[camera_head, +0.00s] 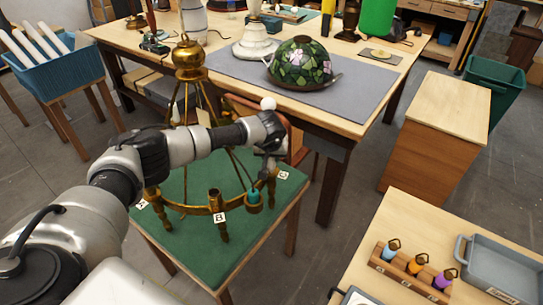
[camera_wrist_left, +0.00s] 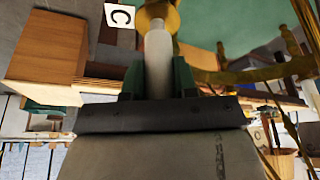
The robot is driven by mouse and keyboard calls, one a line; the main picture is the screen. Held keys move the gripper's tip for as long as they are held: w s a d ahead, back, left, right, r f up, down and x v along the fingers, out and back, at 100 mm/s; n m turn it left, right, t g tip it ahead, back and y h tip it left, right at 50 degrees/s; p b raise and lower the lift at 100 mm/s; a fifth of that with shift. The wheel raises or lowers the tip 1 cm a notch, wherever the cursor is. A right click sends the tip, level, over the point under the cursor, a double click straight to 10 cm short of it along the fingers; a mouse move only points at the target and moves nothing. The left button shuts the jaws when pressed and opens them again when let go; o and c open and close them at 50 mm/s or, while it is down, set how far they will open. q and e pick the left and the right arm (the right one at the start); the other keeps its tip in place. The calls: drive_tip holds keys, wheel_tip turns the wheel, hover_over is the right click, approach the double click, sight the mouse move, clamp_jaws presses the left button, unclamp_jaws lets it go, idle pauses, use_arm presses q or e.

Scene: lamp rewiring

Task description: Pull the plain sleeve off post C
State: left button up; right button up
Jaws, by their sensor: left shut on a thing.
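A brass chandelier frame (camera_head: 190,62) stands on a green-topped table (camera_head: 180,262), with tags A, B and C on its ring. The C tag (camera_head: 284,175) is beside post C (camera_head: 271,186); it also shows in the left wrist view (camera_wrist_left: 120,16). My left gripper (camera_head: 269,160) is over post C. In the left wrist view my left gripper's green fingers (camera_wrist_left: 157,82) are shut on the plain pale sleeve (camera_wrist_left: 158,58). The sleeve's far end meets a round brass part (camera_wrist_left: 158,17); I cannot tell whether it is still seated. My right gripper is out of view.
A stained-glass shade (camera_head: 301,63) is on the workbench's grey mat (camera_head: 345,98) behind. At lower right, a wooden rack (camera_head: 409,271) holds coloured pieces beside a grey tray (camera_head: 505,268).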

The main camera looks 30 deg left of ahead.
use_arm(q)
drive_tip(key=shift+r+p, duration=2.35)
drive_tip(key=shift+r, duration=1.75)
